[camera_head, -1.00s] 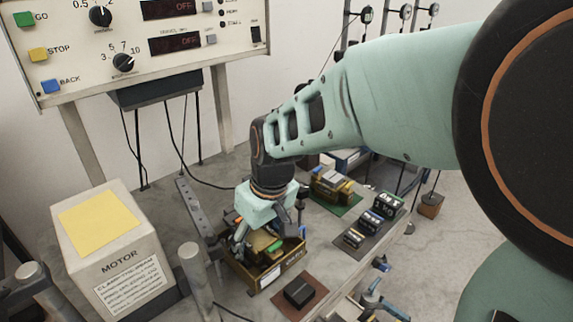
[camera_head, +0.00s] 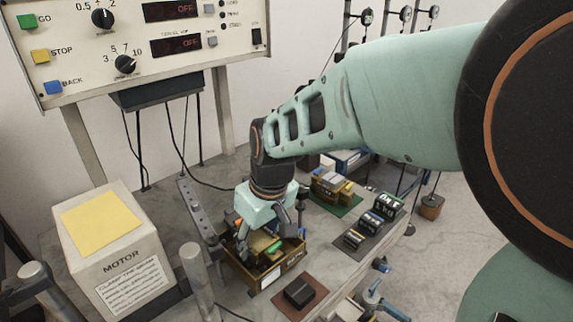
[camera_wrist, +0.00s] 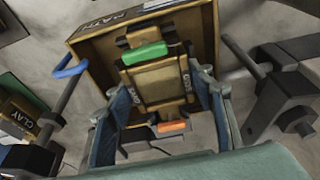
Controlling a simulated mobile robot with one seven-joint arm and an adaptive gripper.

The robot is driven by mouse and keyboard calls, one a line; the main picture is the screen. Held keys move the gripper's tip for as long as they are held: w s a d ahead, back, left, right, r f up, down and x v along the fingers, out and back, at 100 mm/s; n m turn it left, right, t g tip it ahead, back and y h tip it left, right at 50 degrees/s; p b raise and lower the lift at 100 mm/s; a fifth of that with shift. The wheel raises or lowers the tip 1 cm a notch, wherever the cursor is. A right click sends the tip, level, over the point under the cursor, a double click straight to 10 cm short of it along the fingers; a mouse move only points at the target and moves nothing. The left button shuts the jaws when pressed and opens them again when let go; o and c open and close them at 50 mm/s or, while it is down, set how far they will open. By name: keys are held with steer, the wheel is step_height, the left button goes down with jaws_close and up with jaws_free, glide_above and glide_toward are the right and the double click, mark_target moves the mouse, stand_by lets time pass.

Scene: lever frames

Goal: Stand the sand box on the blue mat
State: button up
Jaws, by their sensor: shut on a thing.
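My gripper (camera_head: 263,240) points down into a brown open tray (camera_head: 266,284) on the bench. In the wrist view my gripper (camera_wrist: 162,95) has its two fingers on either side of a sand-coloured box (camera_wrist: 158,80), shut on it. The box has dark bands and small lettering on its sides, too small to read surely. A green piece and an orange piece show at its two ends. In the head view the box is largely hidden by the fingers and tray contents. I cannot make out a blue mat in either view.
A green mat (camera_head: 346,209) holding boxes, a dark mat (camera_head: 350,253) with small boxes, and a red-brown mat (camera_head: 318,288) with a black block (camera_head: 299,292) lie right of the tray. The motor housing (camera_head: 120,250) and metal posts stand left.

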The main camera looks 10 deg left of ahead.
mark_target(259, 239)
steer(key=shift+w+d+r+p, duration=0.2)
steer(key=shift+r+p, duration=0.3)
steer(key=shift+p, duration=0.15)
steer(key=shift+a+r+p, duration=0.15)
steer(key=shift+r+p, duration=1.95)
steer(key=shift+r, duration=0.95)
